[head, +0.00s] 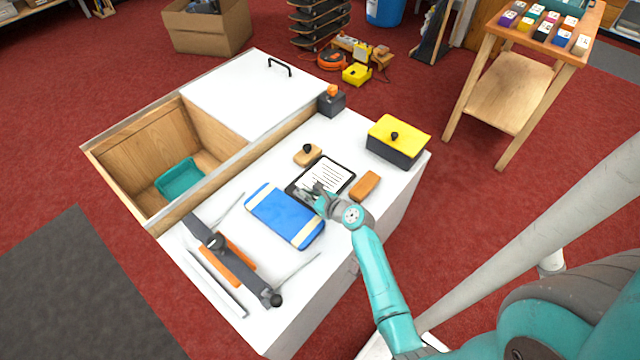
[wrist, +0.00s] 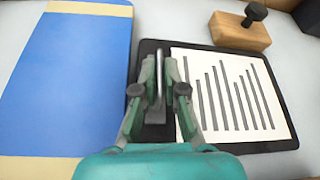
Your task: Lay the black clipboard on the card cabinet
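The black clipboard (head: 341,187) lies flat on the white bench top, with a lined white sheet on it. In the wrist view the clipboard (wrist: 272,147) has its metal clip at the left edge, standing up between my fingers. My gripper (head: 318,197) is over that edge; in the wrist view its fingertips (wrist: 159,68) close in on both sides of the clip and appear shut on it. The fingers hide part of the clip. I cannot tell which piece of furniture is the card cabinet.
A blue book (head: 284,215) lies left of the clipboard. A wooden block with a black knob (head: 307,156), a brown block (head: 365,186) and a yellow-lidded box (head: 397,141) are close by. The bench has an open wooden bay (head: 150,150) and a white lid (head: 255,95) with a handle.

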